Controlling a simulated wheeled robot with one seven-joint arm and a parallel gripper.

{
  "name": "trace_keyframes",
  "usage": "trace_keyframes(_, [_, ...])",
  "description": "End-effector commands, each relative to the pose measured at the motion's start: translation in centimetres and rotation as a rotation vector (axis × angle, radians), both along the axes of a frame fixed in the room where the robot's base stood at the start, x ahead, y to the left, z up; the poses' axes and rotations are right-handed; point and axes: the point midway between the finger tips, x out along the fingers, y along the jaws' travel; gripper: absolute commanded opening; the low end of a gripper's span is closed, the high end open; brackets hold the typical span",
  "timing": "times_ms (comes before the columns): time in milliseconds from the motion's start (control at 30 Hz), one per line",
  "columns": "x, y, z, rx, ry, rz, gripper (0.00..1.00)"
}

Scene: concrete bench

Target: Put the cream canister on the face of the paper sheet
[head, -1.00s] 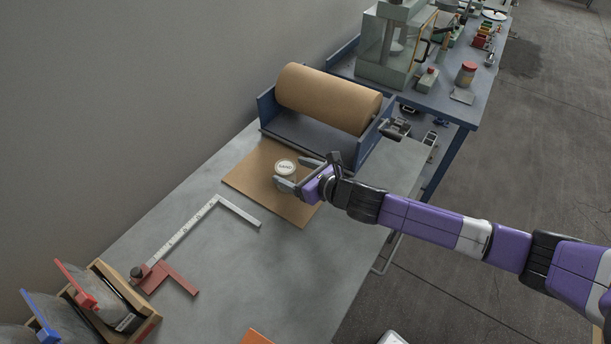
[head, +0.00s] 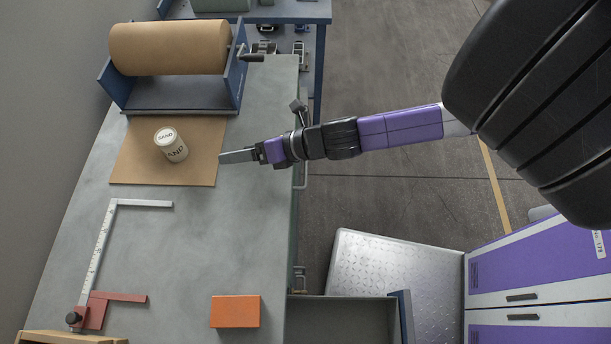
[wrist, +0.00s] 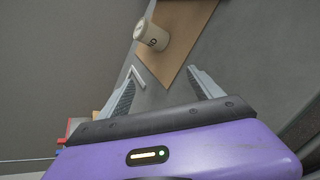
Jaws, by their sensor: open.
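The cream canister (head: 176,152), with dark lettering on its side and lid, stands upright on the brown paper sheet (head: 135,168), inside the sheet's edges. It also shows in the wrist view (wrist: 152,35), on the sheet (wrist: 183,32). My gripper (head: 222,157) is to the right of the canister, at the sheet's right edge, apart from the canister and empty. In the wrist view its two fingers (wrist: 165,90) are spread wide with nothing between them.
A brown paper roll (head: 170,47) sits in a blue holder (head: 238,75) behind the sheet. A metal square with a red base (head: 98,312) lies at front left. An orange block (head: 235,311) lies near the bench's front right. The bench (head: 190,240) between is clear.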

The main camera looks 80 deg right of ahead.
Motion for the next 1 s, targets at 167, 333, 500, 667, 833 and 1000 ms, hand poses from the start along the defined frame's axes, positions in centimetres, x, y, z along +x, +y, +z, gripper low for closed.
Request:
trace_keyframes(167, [-9.0,3.6,0.5,0.569,0.070,-0.242,0.75])
trace_keyframes(333, [-15.2,8.8,3.1,1.165,0.100,-0.503,0.75])
trace_keyframes(500, [-18.1,13.3,7.3,1.732,0.070,-0.729,0.75])
trace_keyframes(667, [-18.7,15.3,10.3,2.077,0.023,-0.838,0.75])
trace_keyframes(833, [-18.8,15.8,11.4,2.201,0.003,-0.869,0.75])
trace_keyframes(1000, [-18.8,15.8,11.4,2.202,0.005,-0.868,0.75])
